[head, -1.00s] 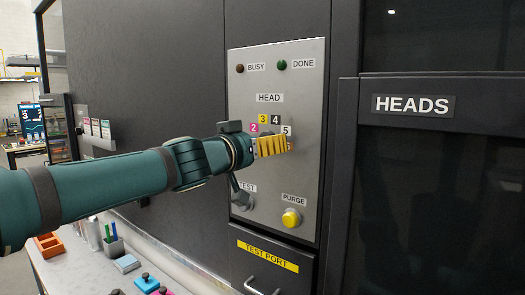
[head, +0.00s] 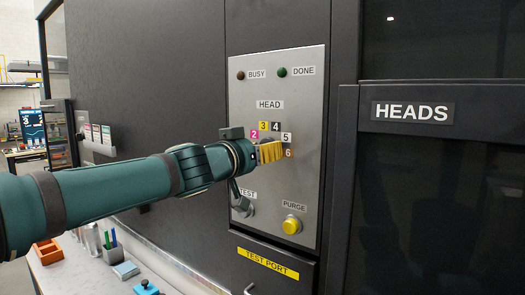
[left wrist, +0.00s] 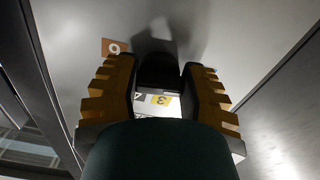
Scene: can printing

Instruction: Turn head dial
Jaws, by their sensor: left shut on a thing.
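The head dial sits on the grey control panel (head: 265,185) under the HEAD label (head: 269,104), with numbered labels around it. In the head view my left gripper (head: 270,152) covers the dial, with labels 2 to 6 showing around its yellow fingers. In the left wrist view a dark knob (left wrist: 158,72), which looks like the dial, is between the fingers. My left gripper (left wrist: 158,92) is shut on it. The brown label 6 (left wrist: 115,47) and yellow label 3 (left wrist: 160,99) also show there. The dial's pointer is hidden. My right gripper is not in view.
The TEST control (head: 241,205) and yellow PURGE button (head: 292,225) are below the gripper. BUSY (head: 241,75) and DONE (head: 282,72) lamps above look unlit. The TEST PORT drawer (head: 268,258) is below the panel. A bench (head: 75,275) with small items is at lower left.

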